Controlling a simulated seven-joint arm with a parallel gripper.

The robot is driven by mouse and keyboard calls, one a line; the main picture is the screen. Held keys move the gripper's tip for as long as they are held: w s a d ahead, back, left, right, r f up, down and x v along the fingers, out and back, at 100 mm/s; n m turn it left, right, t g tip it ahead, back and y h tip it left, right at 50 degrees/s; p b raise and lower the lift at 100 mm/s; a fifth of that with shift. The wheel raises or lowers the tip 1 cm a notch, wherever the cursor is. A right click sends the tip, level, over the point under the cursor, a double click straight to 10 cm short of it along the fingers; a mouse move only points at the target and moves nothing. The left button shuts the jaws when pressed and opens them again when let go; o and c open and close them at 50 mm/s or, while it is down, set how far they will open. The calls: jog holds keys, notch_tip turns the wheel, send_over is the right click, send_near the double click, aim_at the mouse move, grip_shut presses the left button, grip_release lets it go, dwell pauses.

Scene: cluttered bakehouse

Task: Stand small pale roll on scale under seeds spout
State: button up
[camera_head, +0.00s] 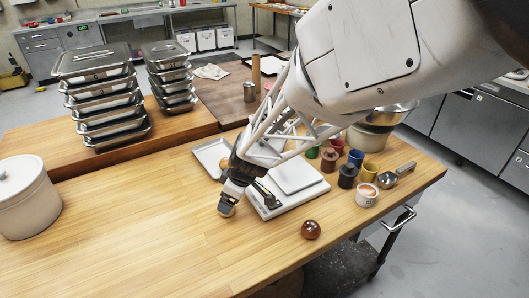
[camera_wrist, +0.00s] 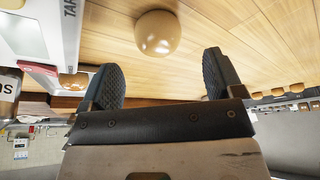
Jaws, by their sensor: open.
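My gripper (camera_head: 228,207) is low over the wooden worktop, at the left front of the white scale (camera_head: 290,178). In the wrist view its two dark fingers (camera_wrist: 162,72) are wide apart with nothing between them. A rounded, shiny tan roll (camera_wrist: 158,33) sits on the wood beyond the fingertips, apart from them. I cannot tell whether it is the small pale roll. A dark brown, glossy roll (camera_head: 311,229) lies in front of the scale in the head view. The scale's corner, with lettering, also shows in the wrist view (camera_wrist: 42,32). My arm covers the area above the scale; I make out no seeds spout.
Coloured cups (camera_head: 347,175), a small cream cup (camera_head: 366,194) and a metal scoop (camera_head: 396,175) stand right of the scale. A shallow tray (camera_head: 209,158) lies behind it. A white lidded crock (camera_head: 24,197) stands far left. The left front worktop is clear.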

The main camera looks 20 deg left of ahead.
jog(key=shift+x, duration=2.55)
jog(key=shift+w+d, duration=0.1)
jog(key=c, duration=0.8)
